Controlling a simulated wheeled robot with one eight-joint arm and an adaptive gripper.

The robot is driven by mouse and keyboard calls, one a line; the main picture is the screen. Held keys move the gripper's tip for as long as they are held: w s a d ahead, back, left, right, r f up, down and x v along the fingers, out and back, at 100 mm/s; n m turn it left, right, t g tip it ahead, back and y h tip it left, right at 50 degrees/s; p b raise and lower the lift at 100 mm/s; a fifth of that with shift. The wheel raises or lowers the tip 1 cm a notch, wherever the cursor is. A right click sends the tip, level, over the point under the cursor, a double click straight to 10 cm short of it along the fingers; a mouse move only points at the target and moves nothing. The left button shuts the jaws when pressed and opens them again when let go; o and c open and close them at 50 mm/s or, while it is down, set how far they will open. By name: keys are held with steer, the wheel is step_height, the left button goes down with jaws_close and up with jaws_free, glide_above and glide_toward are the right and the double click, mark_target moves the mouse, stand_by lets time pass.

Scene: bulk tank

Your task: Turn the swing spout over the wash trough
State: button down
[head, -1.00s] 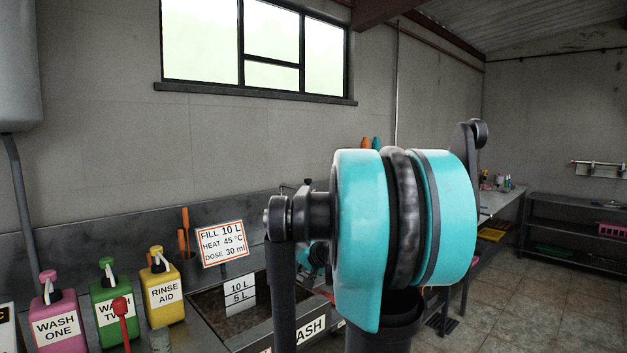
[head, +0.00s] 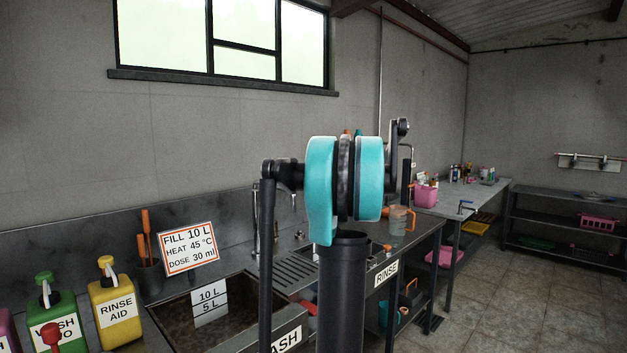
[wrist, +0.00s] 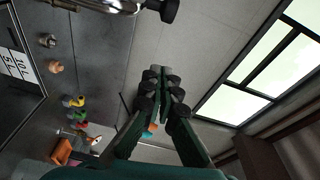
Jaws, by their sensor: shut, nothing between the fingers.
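The wash trough (head: 283,338) is a dark sunken basin at the lower middle of the head view, with a 10 L / 5 L level plate (head: 208,301) inside. In the wrist view, a chrome pipe with a black end, likely the swing spout (wrist: 115,5), crosses the top edge. Most of it is out of frame. In the head view, a grey upright pipe (head: 254,228) stands behind the trough, partly hidden by my arm. My gripper (wrist: 165,78) is shut and empty, apart from the chrome pipe in the wrist view. My arm hides it in the head view.
A fill sign (head: 189,249) stands behind the trough. A yellow rinse-aid bottle (head: 116,306) and a green wash bottle (head: 54,322) stand to its left. Open floor lies at the right.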

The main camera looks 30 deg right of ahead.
steer(key=w+a, duration=0.4)
steer(key=shift+w+a+f, duration=0.25)
steer(key=shift+w+f, duration=0.05)
